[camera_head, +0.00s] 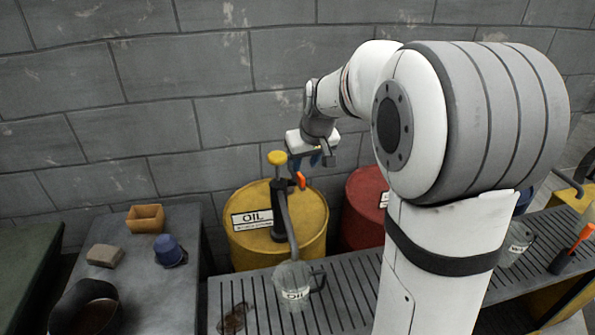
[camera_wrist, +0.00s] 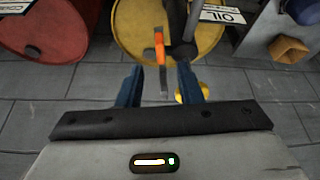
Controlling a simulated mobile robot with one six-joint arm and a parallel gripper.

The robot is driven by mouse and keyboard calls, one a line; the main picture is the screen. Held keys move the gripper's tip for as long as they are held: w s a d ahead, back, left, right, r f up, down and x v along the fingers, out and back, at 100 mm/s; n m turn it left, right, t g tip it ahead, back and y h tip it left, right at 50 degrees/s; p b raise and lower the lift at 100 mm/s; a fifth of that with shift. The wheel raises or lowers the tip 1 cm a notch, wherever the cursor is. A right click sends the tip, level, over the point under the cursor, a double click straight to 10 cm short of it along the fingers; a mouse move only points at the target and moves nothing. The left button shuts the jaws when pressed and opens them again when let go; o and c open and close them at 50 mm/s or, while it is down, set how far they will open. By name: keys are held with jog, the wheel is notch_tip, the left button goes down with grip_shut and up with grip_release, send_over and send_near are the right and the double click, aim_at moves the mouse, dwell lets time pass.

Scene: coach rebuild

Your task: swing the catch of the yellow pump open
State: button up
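The yellow pump stands on a yellow oil drum (camera_head: 245,245), with a yellow knob (camera_head: 277,158) on top of its dark body (camera_head: 279,208). Its orange catch (camera_head: 300,180) sticks out on the right side near the top. My gripper (camera_head: 318,161) is just above and right of the catch, pointing down. In the wrist view my blue fingers (camera_wrist: 160,68) are apart, with the catch (camera_wrist: 159,48) showing in the gap between them. I cannot tell whether either finger touches it. The knob (camera_wrist: 190,93) is partly hidden behind one finger.
A red drum (camera_head: 365,205) stands right of the yellow one. A grated bench (camera_head: 340,290) with a jug (camera_head: 293,283) is in front, under the pump's spout. A grey table (camera_head: 130,260) with a wooden box and a blue cup is at left. A block wall stands behind.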

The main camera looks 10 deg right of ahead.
aim_at(302, 176)
jog(key=x, duration=0.6)
jog(key=shift+f, duration=0.15)
jog(key=shift+c, duration=0.2)
grip_shut()
